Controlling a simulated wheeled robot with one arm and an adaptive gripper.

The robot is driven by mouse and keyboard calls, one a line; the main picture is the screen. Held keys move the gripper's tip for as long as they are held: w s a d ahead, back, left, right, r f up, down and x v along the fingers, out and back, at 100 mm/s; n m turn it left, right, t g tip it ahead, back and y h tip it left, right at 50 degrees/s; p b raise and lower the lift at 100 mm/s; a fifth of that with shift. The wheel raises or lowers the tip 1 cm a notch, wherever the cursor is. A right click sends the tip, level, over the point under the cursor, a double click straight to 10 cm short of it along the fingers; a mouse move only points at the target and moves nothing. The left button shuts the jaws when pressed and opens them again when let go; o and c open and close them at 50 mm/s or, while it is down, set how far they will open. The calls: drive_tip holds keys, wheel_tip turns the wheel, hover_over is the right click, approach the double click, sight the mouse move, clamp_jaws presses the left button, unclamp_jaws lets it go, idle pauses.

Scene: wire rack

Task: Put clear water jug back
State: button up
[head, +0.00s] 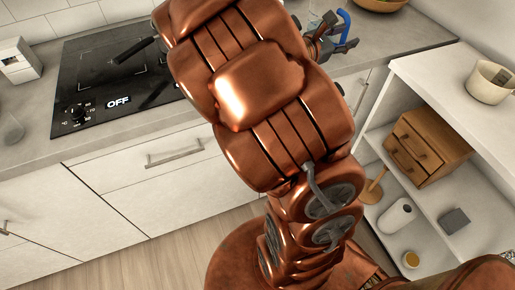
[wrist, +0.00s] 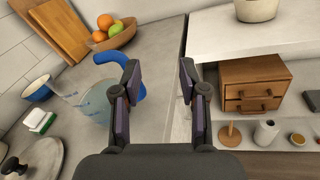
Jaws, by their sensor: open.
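The clear water jug (wrist: 88,103) with a blue handle (wrist: 106,57) stands on the grey counter, left of my gripper (wrist: 159,78) in the wrist view. My gripper is open, with nothing seen between its fingers. The left finger overlaps part of the blue handle; I cannot tell if they touch. In the head view the blue handle (head: 346,28) shows beside my gripper (head: 325,38) at the top, and my arm hides most of the jug.
A fruit bowl (wrist: 112,41), cutting boards (wrist: 62,30), a blue bowl (wrist: 37,89) and a green-white sponge (wrist: 40,118) surround the jug. A black cooktop (head: 95,75) lies left. A white shelf (head: 430,70) with a wooden drawer box (head: 425,150) stands right.

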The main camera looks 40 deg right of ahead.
drive_tip(key=s+a+f+m+g+y, duration=0.3)
drive_tip(key=s+a+f+m+y, duration=0.2)
drive_tip(key=s+a+m+y, duration=0.5)
drive_tip(key=s+a+f+m+y, duration=0.1)
drive_tip(key=a+y, duration=0.1)
drive_tip(key=a, duration=0.8)
drive_tip(key=s+a+f+m+t+y, duration=0.1)
drive_tip(key=s+a+f+y, duration=0.1)
drive_tip(key=a, duration=0.8)
drive_tip(key=s+a+f+m+t+y, duration=0.1)
drive_tip(key=a+f+m+y, duration=0.1)
drive_tip(key=a, duration=0.8)
drive_tip(key=shift+s+a+y, duration=0.15)
drive_tip(key=shift+s+y, duration=0.05)
drive_tip(key=shift+y, duration=0.6)
wheel_tip(320, 180, up, 5)
drive_tip(key=p, duration=0.4)
drive_tip(key=shift+f+p, duration=0.1)
drive_tip(key=shift+p, duration=0.3)
